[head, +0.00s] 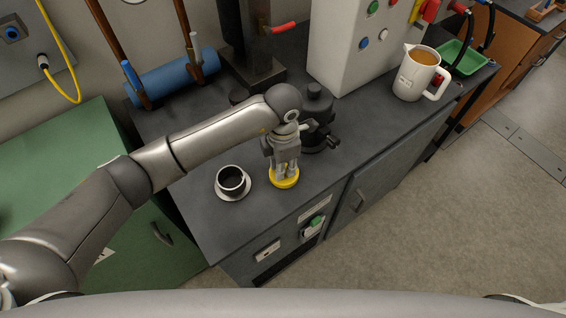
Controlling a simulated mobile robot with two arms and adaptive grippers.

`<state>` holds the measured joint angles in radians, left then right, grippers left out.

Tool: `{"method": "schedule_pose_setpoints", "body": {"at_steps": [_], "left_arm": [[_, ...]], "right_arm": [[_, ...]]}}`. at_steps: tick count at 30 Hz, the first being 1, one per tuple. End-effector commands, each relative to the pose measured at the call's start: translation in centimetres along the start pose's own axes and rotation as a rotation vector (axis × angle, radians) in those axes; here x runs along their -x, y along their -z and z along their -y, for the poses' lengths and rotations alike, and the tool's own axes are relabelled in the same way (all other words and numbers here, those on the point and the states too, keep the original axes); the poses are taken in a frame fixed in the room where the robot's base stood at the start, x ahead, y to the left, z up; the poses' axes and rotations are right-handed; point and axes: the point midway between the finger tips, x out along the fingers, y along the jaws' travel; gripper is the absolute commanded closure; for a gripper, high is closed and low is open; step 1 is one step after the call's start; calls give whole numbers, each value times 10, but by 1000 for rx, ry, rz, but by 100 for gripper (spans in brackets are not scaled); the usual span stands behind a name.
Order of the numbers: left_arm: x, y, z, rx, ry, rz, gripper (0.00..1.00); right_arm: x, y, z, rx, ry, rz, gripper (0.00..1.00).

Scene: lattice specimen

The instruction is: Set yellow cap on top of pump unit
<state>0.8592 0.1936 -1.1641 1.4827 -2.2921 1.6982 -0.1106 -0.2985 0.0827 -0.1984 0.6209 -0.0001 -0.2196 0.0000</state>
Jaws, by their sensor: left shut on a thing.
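The yellow cap (284,183) is a round yellow disc near the front edge of the dark bench. My left gripper (285,172) points down and is shut on the cap. Whether the cap touches the bench top or hangs just above it, I cannot tell. A black unit with a rounded top and side fittings, which looks like the pump unit (317,100), stands just behind and to the right of the gripper. My left wrist and gripper hide part of its left side. My right gripper is not in view.
A white pitcher (415,75) stands at the right, near a green tray (463,58). A grey control box (345,55) and a blue roll (175,77) are behind. Bare bench lies right of the pump unit.

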Motion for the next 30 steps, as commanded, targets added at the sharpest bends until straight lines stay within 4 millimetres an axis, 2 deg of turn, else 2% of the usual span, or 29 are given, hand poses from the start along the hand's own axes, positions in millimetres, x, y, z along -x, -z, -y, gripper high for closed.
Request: {"method": "schedule_pose_setpoints", "body": {"at_steps": [4, 5, 10, 23, 26, 30], "left_arm": [[-4, 0, 0, -1, 0, 0, 100], [-4, 0, 0, -1, 0, 0, 78], [-3, 0, 0, -1, 1, 0, 57], [4, 0, 0, 0, -1, 1, 57], [18, -1, -1, -2, -4, 3, 57], [49, -1, -1, -4, -6, 3, 57]], "right_arm": [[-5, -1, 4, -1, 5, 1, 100], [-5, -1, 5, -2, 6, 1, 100], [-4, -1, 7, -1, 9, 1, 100], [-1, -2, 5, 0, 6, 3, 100], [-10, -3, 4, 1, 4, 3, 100], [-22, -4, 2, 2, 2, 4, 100]]}}
